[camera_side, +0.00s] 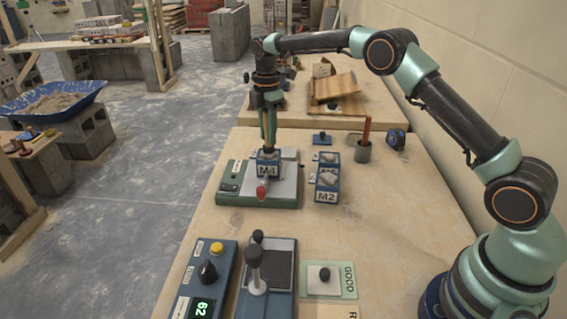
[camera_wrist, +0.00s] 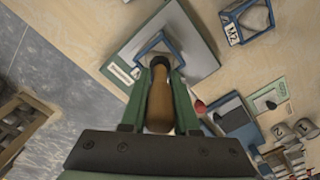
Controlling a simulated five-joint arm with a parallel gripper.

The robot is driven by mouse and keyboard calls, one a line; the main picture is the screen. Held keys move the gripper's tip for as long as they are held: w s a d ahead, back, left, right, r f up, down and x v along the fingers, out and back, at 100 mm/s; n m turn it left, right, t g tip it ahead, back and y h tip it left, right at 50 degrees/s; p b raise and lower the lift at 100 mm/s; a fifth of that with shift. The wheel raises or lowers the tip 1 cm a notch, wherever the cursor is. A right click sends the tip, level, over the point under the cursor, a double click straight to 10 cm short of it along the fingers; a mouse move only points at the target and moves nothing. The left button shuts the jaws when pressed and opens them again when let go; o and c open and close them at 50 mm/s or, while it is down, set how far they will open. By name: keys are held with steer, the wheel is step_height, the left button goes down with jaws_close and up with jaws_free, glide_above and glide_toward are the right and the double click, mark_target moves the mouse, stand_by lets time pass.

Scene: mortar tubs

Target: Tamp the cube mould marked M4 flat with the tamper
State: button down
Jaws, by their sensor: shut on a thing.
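My gripper (camera_side: 268,146) points straight down over the blue cube mould marked M4 (camera_side: 267,170). The mould stands on the grey plate of a green-based unit (camera_side: 258,200). In the wrist view my gripper (camera_wrist: 160,80) is shut on a brown wooden handle, which I take to be the tamper (camera_wrist: 159,100). The blue rim of the M4 mould (camera_wrist: 147,49) shows just beyond the fingertips there. The tamper's lower end is hidden, so I cannot tell whether it touches the mould's filling.
A mould marked M2 (camera_side: 327,194) stands to the right, with another blue mould (camera_side: 329,158) behind it. A red knob (camera_side: 262,192) is in front of M4. A control box (camera_side: 205,275) and a levered unit (camera_side: 257,270) are nearer. A cup (camera_side: 362,152) and tape measure (camera_side: 396,139) stand back right.

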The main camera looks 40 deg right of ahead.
steer(key=shift+f, duration=0.4)
stand_by(0.8)
steer(key=shift+r, duration=0.1)
steer(key=shift+r, duration=0.75)
steer(key=shift+f, duration=1.05)
stand_by(1.1)
steer(key=shift+r, duration=0.95)
steer(key=shift+f, duration=1.25)
stand_by(0.6)
steer(key=shift+r, duration=1.1)
